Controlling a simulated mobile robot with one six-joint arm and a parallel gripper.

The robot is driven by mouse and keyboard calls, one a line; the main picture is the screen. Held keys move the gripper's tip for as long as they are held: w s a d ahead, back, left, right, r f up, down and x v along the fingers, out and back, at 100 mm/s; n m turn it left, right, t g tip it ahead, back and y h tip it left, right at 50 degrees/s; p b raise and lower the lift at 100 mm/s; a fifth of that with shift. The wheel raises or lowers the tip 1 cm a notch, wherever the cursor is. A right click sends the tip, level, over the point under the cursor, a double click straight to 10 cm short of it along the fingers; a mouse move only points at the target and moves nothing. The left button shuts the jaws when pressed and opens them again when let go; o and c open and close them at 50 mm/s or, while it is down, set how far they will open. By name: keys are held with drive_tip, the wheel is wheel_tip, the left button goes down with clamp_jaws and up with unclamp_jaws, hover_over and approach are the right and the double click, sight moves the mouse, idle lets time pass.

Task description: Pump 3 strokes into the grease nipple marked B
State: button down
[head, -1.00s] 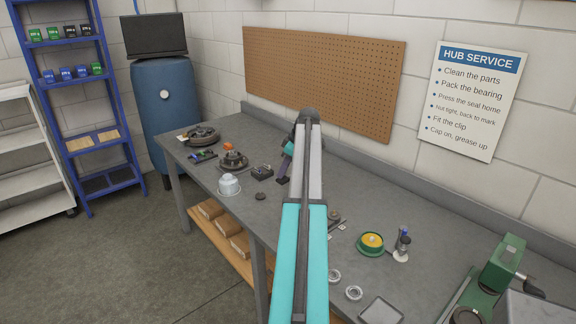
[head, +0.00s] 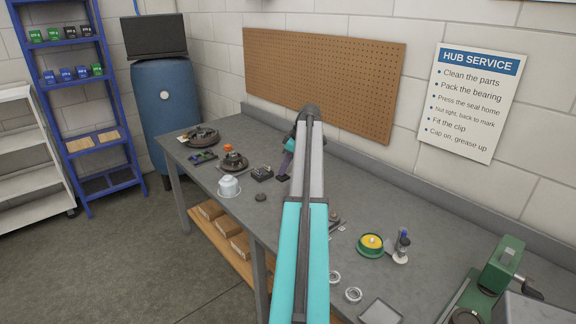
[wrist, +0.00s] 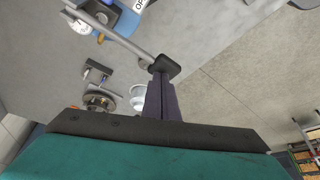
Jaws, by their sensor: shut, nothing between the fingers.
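My gripper (wrist: 163,98) has its dark purple fingers together and holds nothing. In the wrist view a grey lever (wrist: 115,37) runs in from the upper left and ends in a black grip (wrist: 166,67) right at my fingertips. I cannot tell whether they touch. In the head view my gripper (head: 286,169) points down over the bench behind the small black block (head: 262,174). My arm hides part of the bench. No nipple marked B can be made out.
The grey bench (head: 300,250) also holds a hub part (head: 234,161), a white cup (head: 229,186), a dark puck (head: 261,197), a green tin with yellow contents (head: 371,244), and a green press (head: 490,280). A pegboard (head: 320,80) hangs behind.

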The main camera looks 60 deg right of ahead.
drive_tip(key=shift+s+d+r+p, duration=0.1)
drive_tip(key=shift+r+p, duration=0.15)
drive_tip(key=shift+r, duration=0.35)
drive_tip(key=shift+w+d+r+p, duration=0.1)
drive_tip(key=shift+d+r+p, duration=0.1)
drive_tip(key=shift+r, duration=0.45)
drive_tip(key=shift+s+d+r+p, duration=0.1)
drive_tip(key=shift+r+p, duration=0.15)
drive_tip(key=shift+r, duration=0.35)
drive_tip(key=shift+a+f, duration=0.1)
drive_tip(key=shift+f, duration=0.05)
drive_tip(key=shift+a+f+b, duration=0.25)
drive_tip(key=shift+f+b, duration=0.25)
drive_tip(key=shift+f, duration=0.55)
